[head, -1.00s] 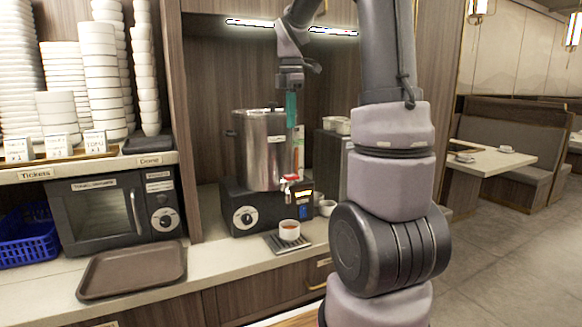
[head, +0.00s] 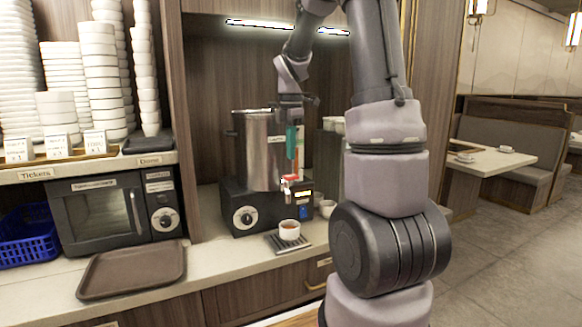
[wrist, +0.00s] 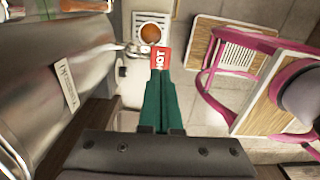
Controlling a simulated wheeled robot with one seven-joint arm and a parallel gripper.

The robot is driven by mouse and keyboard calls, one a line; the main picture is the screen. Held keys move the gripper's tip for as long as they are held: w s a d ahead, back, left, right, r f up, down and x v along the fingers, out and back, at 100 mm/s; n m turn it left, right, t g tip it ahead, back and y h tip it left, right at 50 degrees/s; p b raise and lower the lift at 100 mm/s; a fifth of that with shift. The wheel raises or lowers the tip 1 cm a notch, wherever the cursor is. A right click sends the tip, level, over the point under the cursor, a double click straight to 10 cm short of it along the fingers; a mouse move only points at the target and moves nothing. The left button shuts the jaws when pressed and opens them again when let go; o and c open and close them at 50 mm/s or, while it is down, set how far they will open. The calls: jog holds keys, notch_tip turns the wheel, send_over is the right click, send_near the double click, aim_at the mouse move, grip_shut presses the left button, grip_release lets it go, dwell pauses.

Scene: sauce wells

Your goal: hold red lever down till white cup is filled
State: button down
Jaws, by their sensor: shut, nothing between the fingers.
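The red lever (head: 290,178) is on the tap at the front of the steel urn (head: 262,150). In the wrist view the lever (wrist: 160,58) shows its "HOT" label. My gripper (head: 291,171) points down with its green fingers shut and empty. In the wrist view its fingertips (wrist: 159,73) are right at the lever's near edge; I cannot tell if they press on it. The white cup (head: 289,233) stands upright on the drip tray (head: 272,241) below the tap, with reddish-brown liquid inside. The liquid in the cup (wrist: 150,33) also shows from above; its exact level is unclear.
A brown tray (head: 105,274) lies on the counter at the left, before a black microwave (head: 105,210). Stacked white bowls (head: 98,70) fill the shelf above. A small cup (head: 327,208) stands right of the urn. Pink-framed items (wrist: 225,60) show in the wrist view.

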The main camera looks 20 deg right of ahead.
aim_at(293, 177)
jog(key=shift+f, duration=2.5)
jog(key=shift+s+f, duration=0.65)
jog(key=shift+f, duration=0.25)
jog(key=shift+w+r, duration=0.1)
jog(key=shift+r, duration=0.8)
